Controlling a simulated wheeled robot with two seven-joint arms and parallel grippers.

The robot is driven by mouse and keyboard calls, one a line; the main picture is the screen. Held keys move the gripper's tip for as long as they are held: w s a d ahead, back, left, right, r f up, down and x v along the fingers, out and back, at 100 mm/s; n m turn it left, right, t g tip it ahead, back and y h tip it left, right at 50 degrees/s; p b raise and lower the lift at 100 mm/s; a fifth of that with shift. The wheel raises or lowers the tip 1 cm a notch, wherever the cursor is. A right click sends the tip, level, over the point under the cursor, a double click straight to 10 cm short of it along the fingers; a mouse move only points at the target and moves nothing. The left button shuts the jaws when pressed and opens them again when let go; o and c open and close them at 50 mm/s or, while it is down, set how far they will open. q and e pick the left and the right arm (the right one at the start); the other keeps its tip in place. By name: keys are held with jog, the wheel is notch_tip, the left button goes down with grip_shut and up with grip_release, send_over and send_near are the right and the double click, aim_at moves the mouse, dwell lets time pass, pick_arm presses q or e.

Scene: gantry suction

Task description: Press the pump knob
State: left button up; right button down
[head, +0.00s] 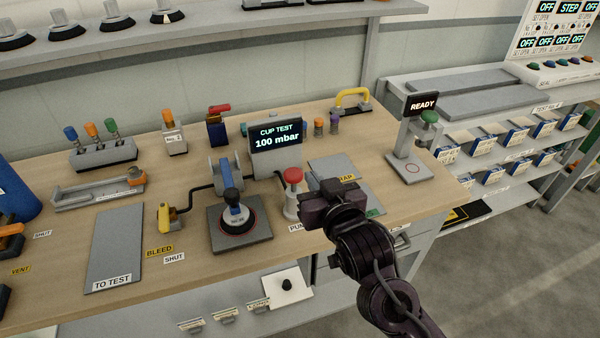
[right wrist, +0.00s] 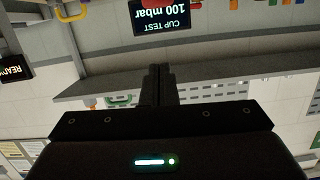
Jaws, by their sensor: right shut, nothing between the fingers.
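The pump knob (head: 292,176) is a red mushroom-shaped button on a pale post on the wooden bench. A label beginning "PU" lies at its foot, partly hidden by my right gripper. My right gripper (head: 318,202) is just right of the knob and nearer to me, shut and empty. A gap shows between it and the red cap in the head view. In the right wrist view, which is upside down, the closed fingers (right wrist: 158,84) point towards a red shape at the top edge, probably the knob. The display (head: 276,136) reads "CUP TEST 100 mbar". My left gripper is not in view.
A yellow bleed lever (head: 164,218) stands further left. A small press stand (head: 408,160) with a "READY" screen is at the right. The grey "TO TEST" mat (head: 116,245) is empty.

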jog(key=p, duration=0.2)
send_over(299, 174)
jog(key=s, duration=0.2)
jog(key=f, duration=0.1)
jog(key=shift+f+p, duration=0.65)
jog(key=shift+f, duration=1.7)
jog(key=shift+f, duration=0.1)
